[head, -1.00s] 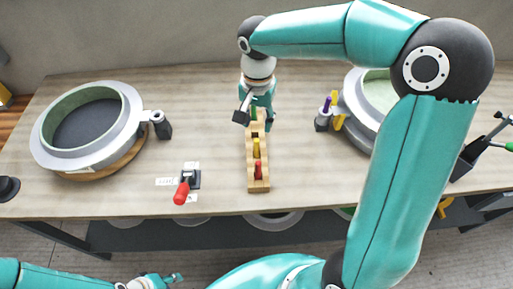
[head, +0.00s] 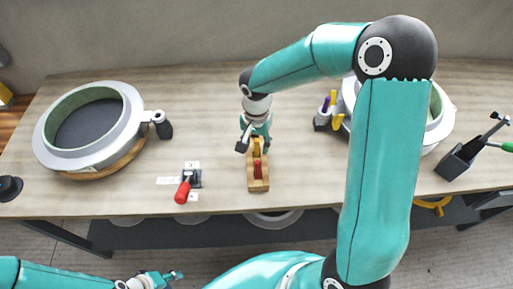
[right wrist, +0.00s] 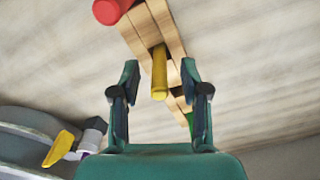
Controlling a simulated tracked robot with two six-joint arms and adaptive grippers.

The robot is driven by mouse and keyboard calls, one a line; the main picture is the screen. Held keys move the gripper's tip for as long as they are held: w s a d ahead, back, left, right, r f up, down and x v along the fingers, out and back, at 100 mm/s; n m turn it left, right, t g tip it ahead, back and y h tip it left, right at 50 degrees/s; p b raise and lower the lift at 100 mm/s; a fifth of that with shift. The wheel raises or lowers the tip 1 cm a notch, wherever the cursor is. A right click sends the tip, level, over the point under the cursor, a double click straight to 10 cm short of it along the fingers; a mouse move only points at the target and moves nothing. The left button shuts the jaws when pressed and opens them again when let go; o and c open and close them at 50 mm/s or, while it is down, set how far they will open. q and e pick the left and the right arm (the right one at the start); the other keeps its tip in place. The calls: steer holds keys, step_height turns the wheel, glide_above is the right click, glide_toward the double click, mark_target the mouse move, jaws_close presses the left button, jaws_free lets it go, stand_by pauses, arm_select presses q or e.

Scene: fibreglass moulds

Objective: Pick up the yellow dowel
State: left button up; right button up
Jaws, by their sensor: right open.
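The yellow dowel (head: 257,147) stands in a narrow wooden rack (head: 258,186) in the middle of the bench. In the right wrist view the dowel (right wrist: 159,76) shows between the two fingers, with a gap on each side. My right gripper (head: 256,142) is open and empty above the rack, partly hiding it in the head view. In the right wrist view it (right wrist: 160,78) points at the rack. My left gripper (head: 168,279) is low at the bottom left, away from the bench; its jaws are too small to read.
A red dowel (head: 257,168) stands at the rack's near end; a green dowel (right wrist: 189,120) is beyond the yellow one. A red-handled toggle clamp (head: 184,189) lies left of the rack. A round mould (head: 60,154) stands left, another (head: 440,122) right. A dark holder (head: 460,162) is far right.

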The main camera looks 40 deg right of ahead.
steer(key=shift+c, duration=0.3)
jaws_close()
steer(key=shift+r, duration=0.2)
